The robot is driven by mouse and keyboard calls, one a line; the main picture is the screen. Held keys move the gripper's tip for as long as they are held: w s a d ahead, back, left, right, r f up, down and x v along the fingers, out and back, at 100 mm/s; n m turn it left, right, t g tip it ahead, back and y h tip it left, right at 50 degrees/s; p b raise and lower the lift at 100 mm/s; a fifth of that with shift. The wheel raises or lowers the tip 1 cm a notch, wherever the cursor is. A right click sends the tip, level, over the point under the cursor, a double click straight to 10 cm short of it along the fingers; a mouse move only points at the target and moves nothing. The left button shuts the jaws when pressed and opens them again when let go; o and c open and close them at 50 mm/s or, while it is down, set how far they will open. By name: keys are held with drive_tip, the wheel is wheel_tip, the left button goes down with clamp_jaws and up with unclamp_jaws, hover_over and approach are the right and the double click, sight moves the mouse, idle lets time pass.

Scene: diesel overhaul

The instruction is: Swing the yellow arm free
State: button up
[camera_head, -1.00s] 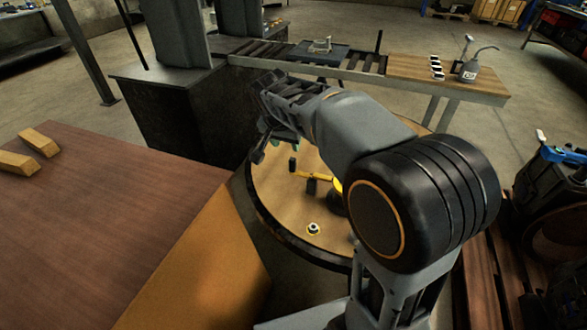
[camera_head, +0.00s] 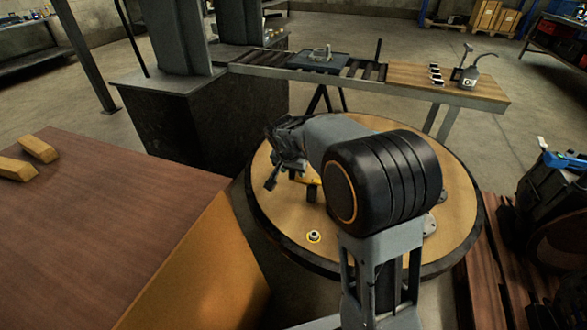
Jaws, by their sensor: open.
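The yellow arm (camera_head: 312,183) shows only in part over the round wooden table (camera_head: 452,214), with a dark block at its near side. My own arm hides most of it and its pivot. My gripper (camera_head: 273,174) is over the left part of the table, close to the left end of the yellow arm. Its jaws are open. I cannot tell whether it touches the yellow arm.
A brown workbench (camera_head: 110,210) stands at left, a dark machine base (camera_head: 205,120) behind. A roller conveyor (camera_head: 300,68) runs across the back. Wooden pallets (camera_head: 490,255) lie at right.

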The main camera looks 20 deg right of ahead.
clamp_jaws()
idle(0.4)
